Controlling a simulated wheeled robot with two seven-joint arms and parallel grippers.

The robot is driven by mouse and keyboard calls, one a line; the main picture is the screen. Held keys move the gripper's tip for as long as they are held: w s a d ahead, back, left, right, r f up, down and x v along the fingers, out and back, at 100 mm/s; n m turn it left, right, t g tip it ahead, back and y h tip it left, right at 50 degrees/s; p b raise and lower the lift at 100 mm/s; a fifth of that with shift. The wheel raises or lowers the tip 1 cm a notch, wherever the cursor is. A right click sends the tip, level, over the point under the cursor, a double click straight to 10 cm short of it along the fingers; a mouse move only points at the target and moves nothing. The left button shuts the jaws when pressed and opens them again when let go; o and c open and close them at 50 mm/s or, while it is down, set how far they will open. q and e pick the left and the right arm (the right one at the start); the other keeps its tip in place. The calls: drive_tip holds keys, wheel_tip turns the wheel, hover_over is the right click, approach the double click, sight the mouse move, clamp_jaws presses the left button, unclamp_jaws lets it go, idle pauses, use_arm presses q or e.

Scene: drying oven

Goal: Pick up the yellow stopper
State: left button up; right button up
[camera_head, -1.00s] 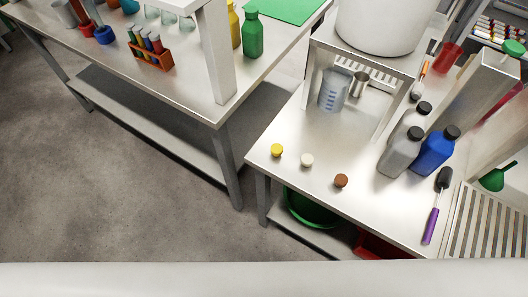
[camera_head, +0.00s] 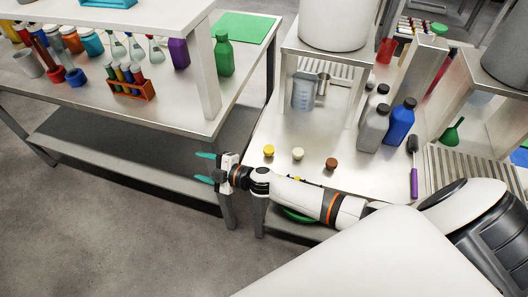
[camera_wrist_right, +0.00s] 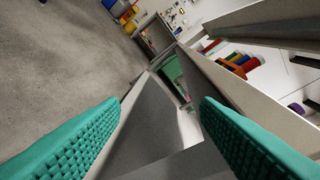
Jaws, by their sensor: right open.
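The yellow stopper (camera_head: 268,151) stands near the left edge of the right-hand steel table (camera_head: 290,128) in the head view. A cream stopper (camera_head: 298,154) and a brown stopper (camera_head: 331,164) stand in a row to its right. My right gripper (camera_head: 204,167) is open and empty, its teal fingers pointing left. It is to the left of the yellow stopper, over the gap beside the table. In the right wrist view its teal fingers (camera_wrist_right: 150,135) are wide apart with nothing between them, and no stopper shows there. My left gripper is not in view.
Grey bottles (camera_head: 373,127) and a blue bottle (camera_head: 399,122) stand behind the stoppers, with a purple-handled tool (camera_head: 413,178) to the right. A beaker (camera_head: 303,92) stands under a raised stand. The left table (camera_head: 185,120) holds a test tube rack (camera_head: 131,84) and bottles.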

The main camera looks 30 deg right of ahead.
drive_tip(key=a+r+n+g+y, duration=0.5)
drive_tip(key=r+n, duration=0.4)
drive_tip(key=n, duration=0.1)
drive_tip(key=n+g+h, duration=0.8)
drive_tip(key=n+h, duration=0.1)
drive_tip(key=h, duration=0.5)
approach(268, 148)
drive_tip(key=f, duration=0.2)
drive_tip(key=f+p, duration=0.1)
drive_tip(key=shift+a+f, duration=0.1)
drive_tip(key=shift+a, duration=0.2)
drive_tip(key=shift+d+f+p, duration=0.15)
drive_tip(key=shift+f+p, duration=0.1)
drive_tip(key=shift+f, duration=1.1)
drive_tip(key=shift+d+f+p, duration=0.1)
drive_tip(key=shift+f+p, duration=0.1)
drive_tip(key=shift+f, duration=1.15)
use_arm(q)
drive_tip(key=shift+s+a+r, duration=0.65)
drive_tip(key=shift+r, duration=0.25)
use_arm(e)
drive_tip(key=shift+c, duration=0.6)
drive_tip(key=c, duration=0.9)
